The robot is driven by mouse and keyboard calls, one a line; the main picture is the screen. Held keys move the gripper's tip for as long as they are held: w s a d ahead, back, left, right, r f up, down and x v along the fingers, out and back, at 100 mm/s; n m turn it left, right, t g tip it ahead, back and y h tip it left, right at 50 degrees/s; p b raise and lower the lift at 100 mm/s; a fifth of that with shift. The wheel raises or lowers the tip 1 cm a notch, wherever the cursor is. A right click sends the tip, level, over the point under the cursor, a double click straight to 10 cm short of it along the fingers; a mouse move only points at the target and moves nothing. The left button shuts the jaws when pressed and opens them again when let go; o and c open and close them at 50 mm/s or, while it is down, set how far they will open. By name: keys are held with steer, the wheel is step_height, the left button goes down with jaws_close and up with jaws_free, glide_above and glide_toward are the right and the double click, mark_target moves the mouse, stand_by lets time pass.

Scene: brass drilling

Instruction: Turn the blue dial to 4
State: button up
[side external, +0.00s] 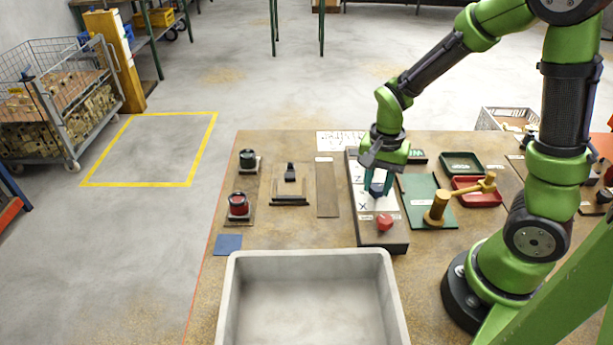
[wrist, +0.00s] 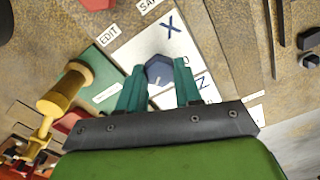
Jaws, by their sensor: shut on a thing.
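The blue dial (wrist: 158,74) is a dark blue hexagonal knob with a light pointer line, on a white panel in the wrist view. In the side external view the dial (side external: 377,189) shows below my gripper (side external: 377,184), partly covered by it. My gripper's teal fingers (wrist: 158,88) stand on either side of the dial and are shut on it. The white panel (wrist: 189,40) carries large letters, X and Z among them. No numeral 4 can be made out around the dial.
A red knob (side external: 385,222) sits just in front of the dial on the same black box (side external: 381,238). A large grey bin (side external: 312,256) is at the front.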

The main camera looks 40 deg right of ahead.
mark_target(378, 187)
steer(key=shift+m, duration=0.6)
steer(key=o, duration=1)
steer(key=shift+o, duration=0.2)
steer(key=shift+r, duration=0.1)
step_height(378, 187, up, 17)
